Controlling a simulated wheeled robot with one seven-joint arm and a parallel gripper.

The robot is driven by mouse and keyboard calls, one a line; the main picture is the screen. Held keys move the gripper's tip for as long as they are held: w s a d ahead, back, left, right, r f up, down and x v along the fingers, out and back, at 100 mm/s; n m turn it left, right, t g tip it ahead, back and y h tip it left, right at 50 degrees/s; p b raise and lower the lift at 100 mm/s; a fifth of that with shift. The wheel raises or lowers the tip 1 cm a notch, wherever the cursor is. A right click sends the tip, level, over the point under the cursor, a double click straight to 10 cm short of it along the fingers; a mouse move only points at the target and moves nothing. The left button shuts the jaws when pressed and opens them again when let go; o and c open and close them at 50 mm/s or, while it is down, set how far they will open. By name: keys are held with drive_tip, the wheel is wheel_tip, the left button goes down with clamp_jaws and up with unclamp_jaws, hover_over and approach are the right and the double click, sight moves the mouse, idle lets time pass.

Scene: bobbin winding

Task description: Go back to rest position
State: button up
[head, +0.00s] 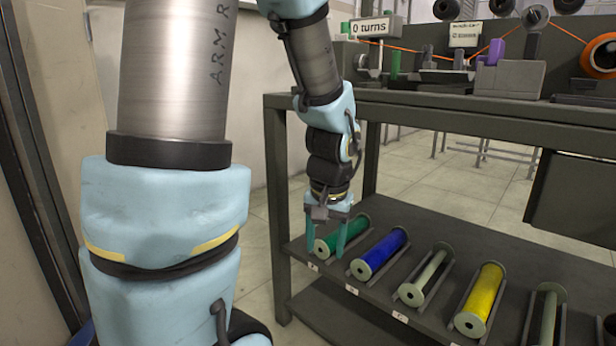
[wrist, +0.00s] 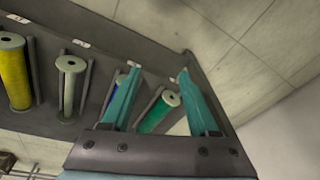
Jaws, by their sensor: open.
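My gripper (head: 325,236) is open, pointing down above the left end of the lower shelf (head: 432,226). Its teal fingers also show in the wrist view (wrist: 152,92). The green bobbin (head: 352,232) lies in its cradle just behind the fingers, and in the wrist view the green bobbin (wrist: 158,112) shows between and beyond them. I cannot tell whether the fingers touch it; nothing is seen held between them.
A blue bobbin (head: 378,253), a pale bobbin (head: 426,277), a yellow bobbin (head: 480,298) and another pale bobbin (head: 549,318) lie in a row on the shelf. The winding machine (head: 510,75) stands on the upper bench. A table post (head: 279,215) stands left of my gripper. Floor is clear beyond.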

drive_tip(key=s+a+r+n+p, duration=0.3)
drive_tip(key=a+r+p, duration=0.15)
drive_tip(key=a, duration=0.55)
wheel_tip(320, 180, up, 38)
drive_tip(key=p, duration=3.7)
drive_tip(key=shift+w+g, duration=0.15)
drive_tip(key=shift+g, duration=0.15)
drive_tip(key=shift+a, duration=0.1)
